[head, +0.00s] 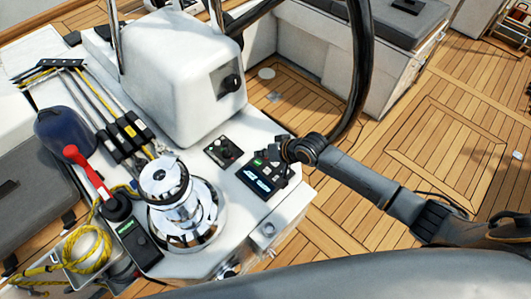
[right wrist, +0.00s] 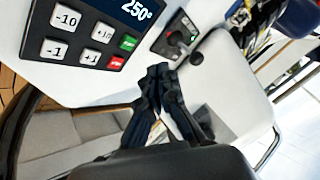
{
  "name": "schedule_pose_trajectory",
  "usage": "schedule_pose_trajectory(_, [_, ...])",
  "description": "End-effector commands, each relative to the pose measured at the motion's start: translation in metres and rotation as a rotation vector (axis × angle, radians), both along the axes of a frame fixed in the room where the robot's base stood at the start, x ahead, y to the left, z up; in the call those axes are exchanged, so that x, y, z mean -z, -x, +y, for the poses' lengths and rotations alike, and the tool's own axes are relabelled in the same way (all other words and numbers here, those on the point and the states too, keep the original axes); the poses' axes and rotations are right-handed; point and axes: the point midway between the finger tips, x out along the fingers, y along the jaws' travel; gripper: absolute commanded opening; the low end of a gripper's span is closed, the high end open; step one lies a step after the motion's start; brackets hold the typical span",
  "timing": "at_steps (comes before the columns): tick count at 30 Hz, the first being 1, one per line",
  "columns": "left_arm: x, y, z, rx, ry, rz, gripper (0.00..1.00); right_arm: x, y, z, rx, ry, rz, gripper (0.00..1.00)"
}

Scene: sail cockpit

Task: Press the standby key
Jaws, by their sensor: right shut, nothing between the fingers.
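The autopilot panel (head: 257,183) is a dark box on the white console, with a lit display. In the right wrist view the panel (right wrist: 41,60) shows 250°, grey keys marked -10, +10, -1 and +1, a green key (right wrist: 128,43) and a red key (right wrist: 115,63). The lettering on the green and red keys is too small to read surely. My right gripper (head: 281,153) is at the panel's far edge, shut and empty, hiding part of it. In the wrist view its fingertips (right wrist: 164,72) are beside the red key, apart from it in the picture. My left gripper is out of view.
A small joystick panel (head: 223,151) sits left of the autopilot panel. A chrome winch (head: 185,215), a red-handled lever (head: 88,172) and a black steering wheel (head: 359,70) stand nearby. A white pod (head: 180,55) rises behind. Teak floor (head: 455,140) lies right.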

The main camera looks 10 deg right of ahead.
Motion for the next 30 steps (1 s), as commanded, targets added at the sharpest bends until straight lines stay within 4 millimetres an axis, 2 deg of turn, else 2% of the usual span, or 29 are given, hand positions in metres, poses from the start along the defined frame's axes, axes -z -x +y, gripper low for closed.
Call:
schedule_pose_trajectory(1, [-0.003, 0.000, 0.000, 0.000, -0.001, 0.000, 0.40, -0.009, -0.017, -0.010, 0.025, -0.011, -0.005, 0.00])
schedule_pose_trajectory(3, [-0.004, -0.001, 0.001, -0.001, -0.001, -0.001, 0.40, -0.016, -0.032, -0.019, 0.059, -0.035, -0.004, 0.00])
schedule_pose_trajectory(7, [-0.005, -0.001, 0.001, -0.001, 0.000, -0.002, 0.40, -0.024, -0.048, -0.029, 0.097, -0.063, -0.001, 0.00])
schedule_pose_trajectory(21, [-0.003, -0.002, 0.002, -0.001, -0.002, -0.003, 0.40, -0.024, -0.051, -0.031, 0.106, -0.071, -0.001, 0.00])
schedule_pose_trajectory(26, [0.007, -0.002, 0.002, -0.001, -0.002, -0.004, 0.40, -0.015, -0.051, -0.031, 0.107, -0.070, 0.000, 0.00])
schedule_pose_trajectory(30, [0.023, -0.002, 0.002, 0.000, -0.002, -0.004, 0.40, 0.001, -0.052, -0.031, 0.106, -0.069, -0.001, 0.00])
